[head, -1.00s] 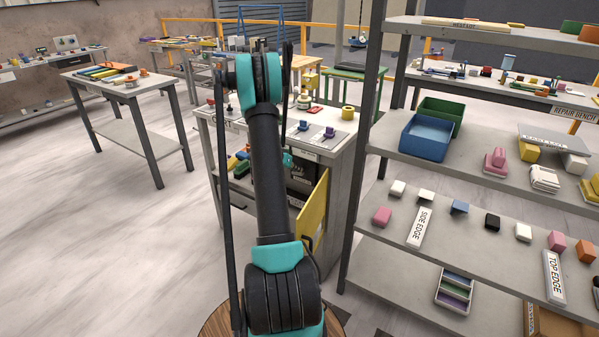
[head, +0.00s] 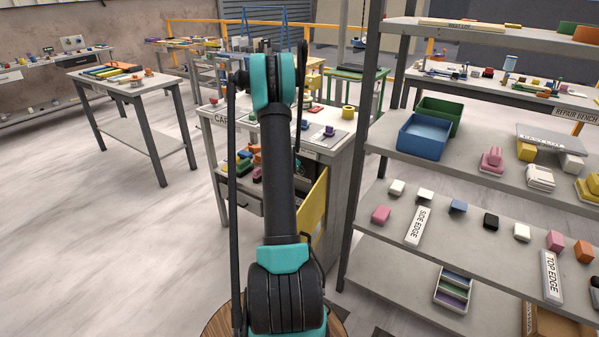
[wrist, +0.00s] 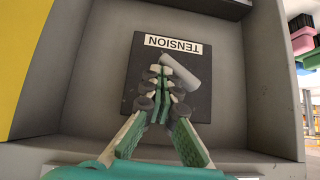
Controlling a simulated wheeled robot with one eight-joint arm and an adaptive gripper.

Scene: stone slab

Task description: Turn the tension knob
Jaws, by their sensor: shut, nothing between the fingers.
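In the wrist view a dark square plate (wrist: 193,101) carries a white label reading TENSION (wrist: 173,45), upside down. A grey bar-shaped knob (wrist: 181,70) sits on the plate below the label, lying at a slant. My gripper (wrist: 163,80) is shut with nothing between its fingers. Its fingertips overlap the left part of the knob in this view and hide some of it; I cannot tell whether they touch it. In the head view my arm covers the plate and knob.
The plate sits inside a grey recess (wrist: 238,125) with raised walls. A yellow door (head: 313,212) stands open on the cabinet and shows at the wrist view's left edge (wrist: 18,60). Colored blocks (head: 246,160) lie left of my arm. A grey shelf rack (head: 430,184) stands close on the right.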

